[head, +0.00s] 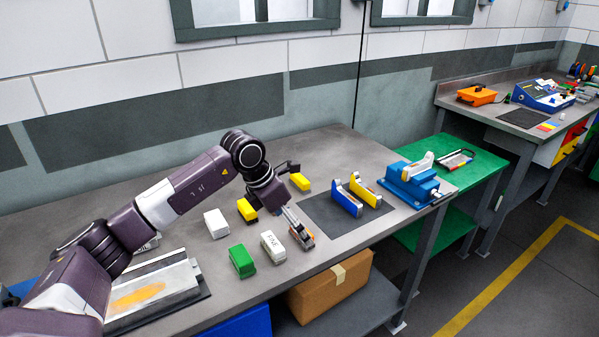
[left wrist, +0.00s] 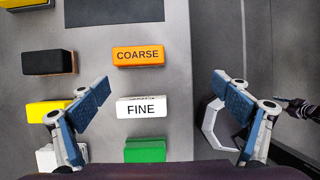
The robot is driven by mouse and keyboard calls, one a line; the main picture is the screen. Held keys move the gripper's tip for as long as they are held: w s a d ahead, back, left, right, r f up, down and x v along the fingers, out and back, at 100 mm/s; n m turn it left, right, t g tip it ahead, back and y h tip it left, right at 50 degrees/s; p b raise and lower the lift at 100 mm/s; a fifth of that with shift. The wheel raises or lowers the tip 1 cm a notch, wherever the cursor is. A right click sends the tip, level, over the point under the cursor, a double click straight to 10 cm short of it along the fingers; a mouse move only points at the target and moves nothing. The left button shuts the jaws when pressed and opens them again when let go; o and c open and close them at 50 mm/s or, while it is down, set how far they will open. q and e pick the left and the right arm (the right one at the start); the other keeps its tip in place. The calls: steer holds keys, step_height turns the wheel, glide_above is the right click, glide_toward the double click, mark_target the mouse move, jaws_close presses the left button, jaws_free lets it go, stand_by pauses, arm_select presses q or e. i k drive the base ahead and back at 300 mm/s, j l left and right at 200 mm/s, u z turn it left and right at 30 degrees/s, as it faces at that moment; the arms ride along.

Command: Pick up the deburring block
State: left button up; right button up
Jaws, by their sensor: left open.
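No block is marked as the deburring block. In the left wrist view, an orange block marked COARSE (left wrist: 138,54) and a white block marked FINE (left wrist: 141,108) lie between the spread fingers of my left gripper (left wrist: 160,86). A green block (left wrist: 145,150) lies below them. The gripper is open, and neither finger touches these blocks in that view. In the head view my left gripper (head: 291,203) is over the bench, near the FINE block (head: 272,245) and the green block (head: 241,260). The orange block is partly hidden there by a finger.
A black block (left wrist: 48,62), a yellow block (left wrist: 44,112) and a white block (head: 216,223) stand nearby. A dark mat (head: 325,218) bears blue and yellow holders. A metal plate with an orange patch (head: 140,296) lies front left. A cardboard box (head: 335,293) sits below.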

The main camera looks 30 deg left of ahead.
mark_target(297, 180)
steer(key=i+j, duration=0.7)
steer(key=i, duration=0.15)
